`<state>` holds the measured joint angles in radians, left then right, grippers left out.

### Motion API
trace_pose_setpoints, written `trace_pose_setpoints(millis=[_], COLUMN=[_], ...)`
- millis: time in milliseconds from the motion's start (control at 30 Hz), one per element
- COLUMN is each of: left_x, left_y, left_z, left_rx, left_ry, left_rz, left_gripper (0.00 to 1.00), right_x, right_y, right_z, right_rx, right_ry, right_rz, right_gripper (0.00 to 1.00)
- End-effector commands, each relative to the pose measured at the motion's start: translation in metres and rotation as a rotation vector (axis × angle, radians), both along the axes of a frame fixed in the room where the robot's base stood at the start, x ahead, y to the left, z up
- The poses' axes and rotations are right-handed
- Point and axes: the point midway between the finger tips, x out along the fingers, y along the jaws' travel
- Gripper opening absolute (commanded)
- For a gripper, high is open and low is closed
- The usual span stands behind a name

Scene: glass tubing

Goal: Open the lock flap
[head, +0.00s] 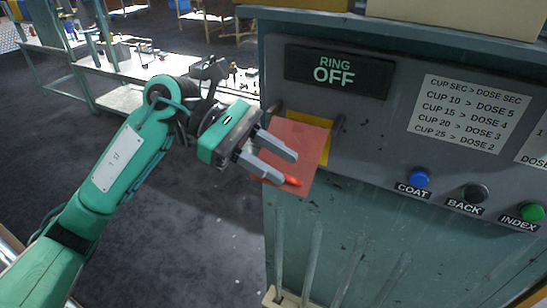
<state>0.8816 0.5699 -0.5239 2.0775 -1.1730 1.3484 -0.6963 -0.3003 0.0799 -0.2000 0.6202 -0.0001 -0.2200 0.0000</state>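The lock flap (306,137) appears to be the flat reddish panel on the front of the grey machine, over a yellow frame (322,118). A bright orange-red piece (292,180), perhaps its handle, shows low on the panel at the tip of the lower finger. My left gripper (284,167) is in front of the panel with its two fingers apart, pointing right. I see nothing held between them. The fingers hide part of the panel; I cannot tell whether they touch it. My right gripper is not in view.
The machine carries a "RING OFF" display (337,71) and a cup and dose label (468,113). Blue (419,178), black (475,193) and green (531,211) buttons sit at right. Several upright rods (315,252) stand below. A bench (140,68) is behind; open floor lies left.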

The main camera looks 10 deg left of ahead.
Motion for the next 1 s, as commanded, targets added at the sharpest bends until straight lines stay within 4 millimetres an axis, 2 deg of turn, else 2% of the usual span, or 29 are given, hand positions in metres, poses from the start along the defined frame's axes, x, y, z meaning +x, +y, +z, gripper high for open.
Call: trace_pose_setpoints(millis=[167, 267, 700, 833, 1000], left_x=[0.002, 0.005, 0.027, 0.031, 0.033], left_y=[0.004, 0.014, 0.099, 0.114, 0.123], left_z=[0.0, 0.003, 0.039, 0.046, 0.051], left_rx=[0.0, 0.001, 0.0, 0.0, -0.001], left_ry=[-0.001, -0.002, -0.002, -0.001, -0.001], left_rz=[0.003, 0.004, 0.003, 0.002, -0.001], left_gripper=[0.33, 0.33, 0.33, 0.33, 0.33], right_x=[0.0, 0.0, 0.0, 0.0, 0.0], right_y=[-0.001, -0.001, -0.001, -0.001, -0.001], right_z=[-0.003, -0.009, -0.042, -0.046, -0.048], right_rx=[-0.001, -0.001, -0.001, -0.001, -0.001], right_ry=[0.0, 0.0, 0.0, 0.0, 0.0], right_rz=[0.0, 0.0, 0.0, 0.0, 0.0], right_gripper=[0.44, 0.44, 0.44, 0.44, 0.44])
